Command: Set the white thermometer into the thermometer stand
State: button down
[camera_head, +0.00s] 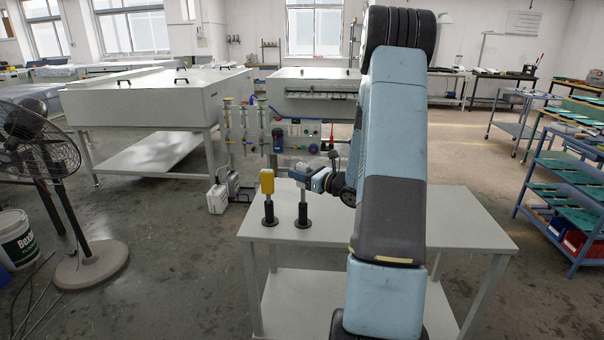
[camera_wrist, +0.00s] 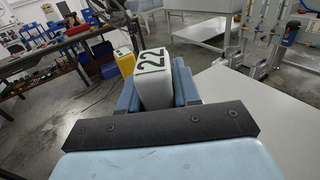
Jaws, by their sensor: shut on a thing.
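The white thermometer (camera_wrist: 152,75), marked 22, is clasped between the blue jaws of my gripper (camera_head: 300,175). In the head view its head is largely hidden by the jaws, and a thin grey stem (camera_head: 303,196) shows below. The stem is roughly upright over a black stand (camera_head: 303,222) on the table. It lines up with the stand and seems to meet it, but I cannot tell how deep it sits. A yellow thermometer (camera_head: 267,182) stands upright in another black stand (camera_head: 270,220) just left. It also shows behind the jaws in the wrist view (camera_wrist: 125,61).
The light grey table (camera_head: 450,222) is bare to the right of the stands, partly behind my arm. A machine with gauges and tubes (camera_head: 305,133) stands behind the table. A fan (camera_head: 90,262) stands on the floor at left, and a blue shelf rack (camera_head: 565,205) at right.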

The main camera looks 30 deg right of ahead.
aim_at(299, 163)
jog(key=shift+f, duration=1.15)
jog(key=c, duration=0.7)
grip_release()
jog(key=o, duration=0.6)
jog(key=shift+w, duration=0.1)
jog(key=shift+r, duration=3.05)
